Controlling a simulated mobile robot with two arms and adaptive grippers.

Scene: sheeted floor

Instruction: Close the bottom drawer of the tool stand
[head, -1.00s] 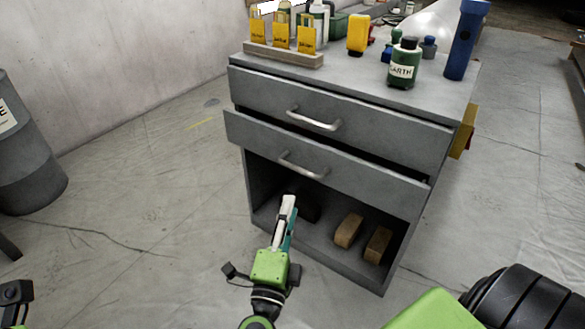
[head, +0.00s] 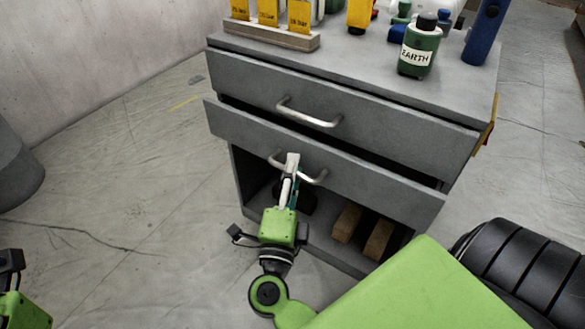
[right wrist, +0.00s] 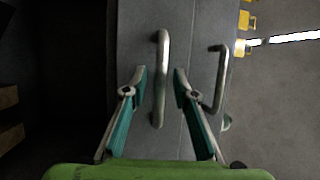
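The grey tool stand (head: 455,88) has two drawers, each with a silver bar handle. The bottom drawer (head: 370,183) is pulled out a little, with a dark gap above its front; the top drawer (head: 390,125) sits further back. My right gripper (head: 291,165) is at the bottom drawer's handle (head: 314,181), hiding its middle. In the right wrist view the fingers (right wrist: 160,78) are apart, one on each side of that handle (right wrist: 160,110), with visible space between. The top drawer's handle (right wrist: 220,85) lies to the right there. Part of my left arm shows at the lower left edge; its fingers do not show.
An open shelf below the drawers holds brown blocks (head: 377,240) and a dark object. A green EARTH bottle (head: 419,50), a blue torch (head: 483,32) and a wooden rack (head: 270,36) with yellow items stand on top. A grey barrel (head: 15,170) is at left; floor between is clear.

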